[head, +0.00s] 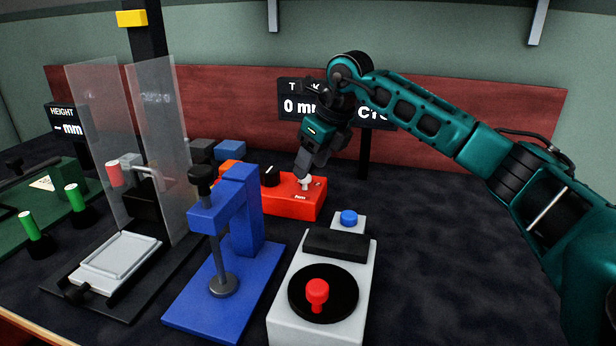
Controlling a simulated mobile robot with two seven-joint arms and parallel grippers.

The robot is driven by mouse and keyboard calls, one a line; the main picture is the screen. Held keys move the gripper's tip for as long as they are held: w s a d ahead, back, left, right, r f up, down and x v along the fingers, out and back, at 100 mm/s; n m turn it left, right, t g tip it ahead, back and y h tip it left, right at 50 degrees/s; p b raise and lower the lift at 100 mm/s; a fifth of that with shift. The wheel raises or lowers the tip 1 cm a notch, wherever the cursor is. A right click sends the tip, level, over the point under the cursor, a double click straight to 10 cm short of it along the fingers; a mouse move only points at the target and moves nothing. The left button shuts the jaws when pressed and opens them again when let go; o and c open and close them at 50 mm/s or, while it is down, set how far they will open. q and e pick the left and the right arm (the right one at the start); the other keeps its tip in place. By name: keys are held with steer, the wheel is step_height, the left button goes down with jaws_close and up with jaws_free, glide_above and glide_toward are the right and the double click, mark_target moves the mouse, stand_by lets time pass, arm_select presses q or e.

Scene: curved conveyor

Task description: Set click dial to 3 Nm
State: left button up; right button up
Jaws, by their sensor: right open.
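A red box (285,208) stands on the dark table near the middle. It has a black knob (270,177) at its left and a small white knob (305,182) at its right, with small lettering too blurred to read. My right gripper (304,176) points down at the white knob, its fingers open beside or around it; I cannot tell whether they touch it. A grey box (336,324) in front carries a black disc with a red knob (317,292). No frame clearly shows a 3 Nm mark. My left gripper is out of view.
A blue press stand (241,232) and a clear-shielded fixture (120,265) stand left of the grey box. A blue button (348,218) sits behind it. A display sign (300,106) stands behind my right gripper, partly hidden. The table at right is clear (450,240).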

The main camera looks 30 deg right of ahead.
mark_target(305, 183)
steer(key=shift+x, duration=1.2)
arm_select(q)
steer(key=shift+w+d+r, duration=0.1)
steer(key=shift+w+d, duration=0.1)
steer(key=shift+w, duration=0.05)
arm_select(e)
steer(key=shift+w+f, duration=0.1)
steer(key=shift+f, duration=0.15)
steer(key=shift+c, duration=0.2)
jaws_close()
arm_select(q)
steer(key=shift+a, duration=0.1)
